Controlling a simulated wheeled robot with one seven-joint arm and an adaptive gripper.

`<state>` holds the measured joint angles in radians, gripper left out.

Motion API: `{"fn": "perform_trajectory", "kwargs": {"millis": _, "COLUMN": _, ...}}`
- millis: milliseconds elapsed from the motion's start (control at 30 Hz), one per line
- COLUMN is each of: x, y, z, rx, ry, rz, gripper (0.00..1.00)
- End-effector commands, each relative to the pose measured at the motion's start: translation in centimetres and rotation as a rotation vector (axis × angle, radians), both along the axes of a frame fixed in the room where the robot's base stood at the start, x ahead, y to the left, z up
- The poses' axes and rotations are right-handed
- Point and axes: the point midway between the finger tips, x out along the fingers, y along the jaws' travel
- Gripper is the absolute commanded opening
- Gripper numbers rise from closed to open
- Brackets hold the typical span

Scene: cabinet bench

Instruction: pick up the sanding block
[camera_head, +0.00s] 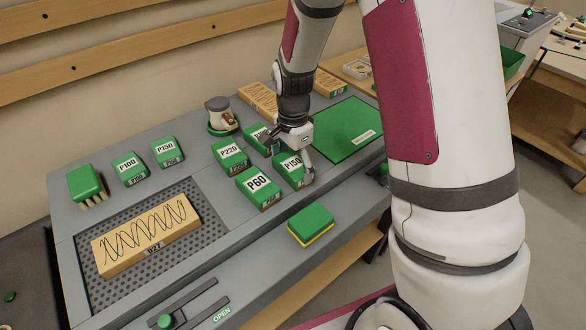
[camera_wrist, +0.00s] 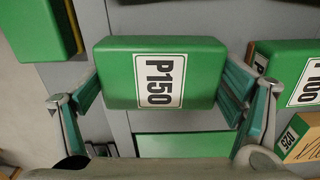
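Several green sanding blocks with white grit labels lie on the grey bench top. My gripper (camera_head: 300,172) reaches down at a P150 block (camera_head: 289,161). In the wrist view, this P150 block (camera_wrist: 195,58) lies between my two spread fingers (camera_wrist: 162,88), one at each end. The pads are close to its ends, but I cannot tell whether they touch. A P60 block (camera_head: 258,188) and a P220 block (camera_head: 230,155) are to its left. A partly hidden block (camera_head: 256,134) is behind it and reads P100 in the wrist view (camera_wrist: 290,68).
A green block with a yellow base (camera_head: 311,222) lies near the front edge. A green mat (camera_head: 338,132) is right of my gripper. A P100 block (camera_head: 129,167), another P150 block (camera_head: 168,152), a brush (camera_head: 86,182) and a scribbled wooden board (camera_head: 147,236) are at left.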

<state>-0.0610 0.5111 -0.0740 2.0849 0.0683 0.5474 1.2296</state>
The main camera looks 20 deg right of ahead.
Motion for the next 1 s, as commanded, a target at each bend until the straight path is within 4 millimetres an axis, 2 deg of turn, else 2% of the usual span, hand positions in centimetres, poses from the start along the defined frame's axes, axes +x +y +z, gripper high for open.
{"fn": "perform_trajectory", "kwargs": {"millis": 433, "x": 0.1, "y": 0.0, "z": 0.6, "rx": 0.0, "ry": -0.002, "rz": 0.0, "gripper": 0.53}}
{"fn": "perform_trajectory", "kwargs": {"millis": 567, "x": 0.1, "y": 0.0, "z": 1.9, "rx": 0.0, "ry": -0.004, "rz": 0.001, "gripper": 0.53}}
{"fn": "perform_trajectory", "kwargs": {"millis": 700, "x": 0.1, "y": 0.1, "z": 3.9, "rx": 0.001, "ry": -0.004, "rz": 0.001, "gripper": 0.53}}
{"fn": "perform_trajectory", "kwargs": {"millis": 1000, "x": -7.2, "y": -0.7, "z": 4.3, "rx": 0.001, "ry": -0.001, "rz": -0.001, "gripper": 0.53}}
